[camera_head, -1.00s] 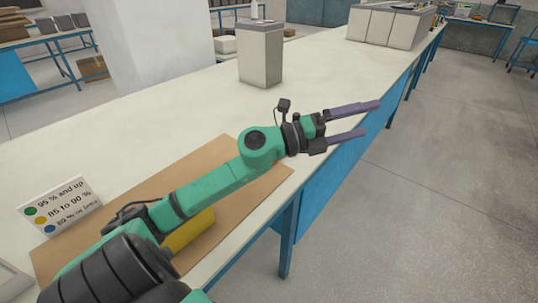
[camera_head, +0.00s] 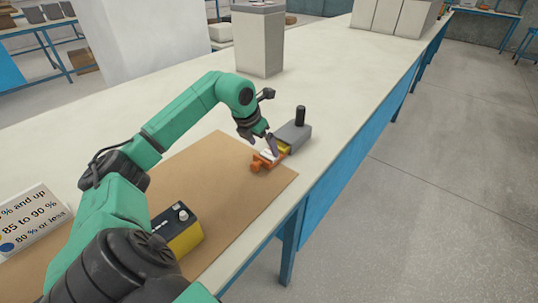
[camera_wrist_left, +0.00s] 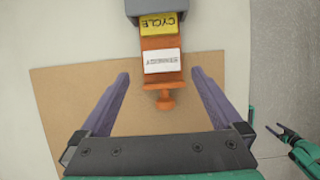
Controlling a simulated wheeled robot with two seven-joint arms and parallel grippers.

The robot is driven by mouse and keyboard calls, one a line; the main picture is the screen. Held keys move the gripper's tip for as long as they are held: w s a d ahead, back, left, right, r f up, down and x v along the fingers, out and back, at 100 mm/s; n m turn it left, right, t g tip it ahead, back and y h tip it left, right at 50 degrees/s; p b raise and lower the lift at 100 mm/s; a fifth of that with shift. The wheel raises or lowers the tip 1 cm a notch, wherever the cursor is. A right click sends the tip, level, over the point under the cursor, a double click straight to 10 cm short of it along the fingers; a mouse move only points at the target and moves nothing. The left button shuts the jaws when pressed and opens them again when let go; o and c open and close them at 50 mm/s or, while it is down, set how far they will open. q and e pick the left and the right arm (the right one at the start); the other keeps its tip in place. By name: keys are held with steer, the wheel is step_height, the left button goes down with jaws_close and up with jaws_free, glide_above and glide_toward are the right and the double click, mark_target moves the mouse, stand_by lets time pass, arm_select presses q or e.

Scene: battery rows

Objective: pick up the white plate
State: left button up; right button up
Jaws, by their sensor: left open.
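The white plate (camera_wrist_left: 163,61) has small dark print and lies on an orange holder (camera_wrist_left: 162,84) with a knob at its near end. In the head view the plate (camera_head: 268,155) is small and partly hidden by my left gripper (camera_head: 268,142).
A grey box with a black post (camera_head: 293,137) stands behind the holder, with a yellow CYCLE label (camera_wrist_left: 159,25). A black and yellow battery (camera_head: 180,232) stands on the brown mat (camera_head: 225,205). A sign (camera_head: 32,218) stands at left; a grey block (camera_head: 258,42) stands farther back.

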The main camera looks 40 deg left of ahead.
mark_target(269, 154)
arm_select(q)
steer(key=x, duration=0.4)
steer(key=shift+w+d+f+p, duration=0.15)
steer(key=shift+p, duration=0.25)
steer(key=c, duration=1.3)
steer(key=shift+c, duration=0.2)
